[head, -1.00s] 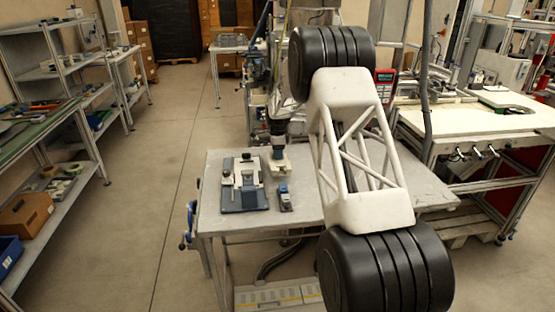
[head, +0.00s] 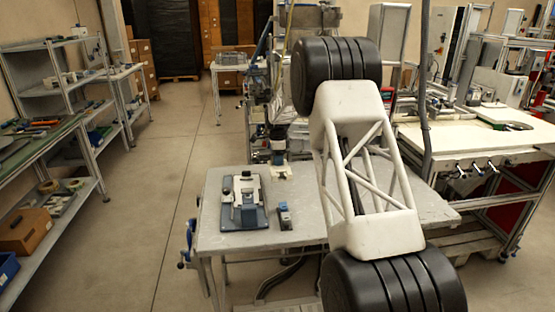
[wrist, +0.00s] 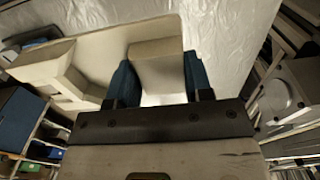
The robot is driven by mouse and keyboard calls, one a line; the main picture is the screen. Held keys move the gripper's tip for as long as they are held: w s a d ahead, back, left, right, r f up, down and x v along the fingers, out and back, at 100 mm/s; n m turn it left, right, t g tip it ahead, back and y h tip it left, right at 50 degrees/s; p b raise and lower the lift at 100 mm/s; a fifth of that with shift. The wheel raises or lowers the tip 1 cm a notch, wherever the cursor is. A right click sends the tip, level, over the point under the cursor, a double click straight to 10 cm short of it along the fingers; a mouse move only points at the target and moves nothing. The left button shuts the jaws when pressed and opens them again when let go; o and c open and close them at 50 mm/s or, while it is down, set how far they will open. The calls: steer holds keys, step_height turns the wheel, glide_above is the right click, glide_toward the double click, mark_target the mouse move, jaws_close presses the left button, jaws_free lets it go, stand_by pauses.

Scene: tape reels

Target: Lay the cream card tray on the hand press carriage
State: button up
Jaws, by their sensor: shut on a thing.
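The cream card tray (wrist: 100,52) is held in my gripper (wrist: 160,75). In the wrist view the blue fingers are shut on a cream block (wrist: 157,66) of the tray, and its body reaches out to the left. In the head view my gripper (head: 279,160) and the tray (head: 283,173) show small over the back edge of the grey table. The hand press (head: 245,215) stands on the table to the left and nearer, with a blue base and a pale carriage on top. The tray is apart from the press. Its exact height above the table is hard to tell.
A small blue and dark device (head: 285,215) stands on the table (head: 305,228), right of the press. My large arm links cover the table's middle. Shelves (head: 60,95) stand at the left, and a white workbench (head: 460,138) is at the right.

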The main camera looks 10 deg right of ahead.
step_height(320, 180, up, 2)
steer(key=r, duration=0.1)
glide_above(246, 184)
steer(key=shift+f, duration=0.25)
stand_by(0.3)
steer(key=shift+f, duration=3.15)
steer(key=shift+f, duration=0.1)
steer(key=shift+f, duration=1.8)
steer(key=shift+f, duration=0.1)
steer(key=o, duration=1)
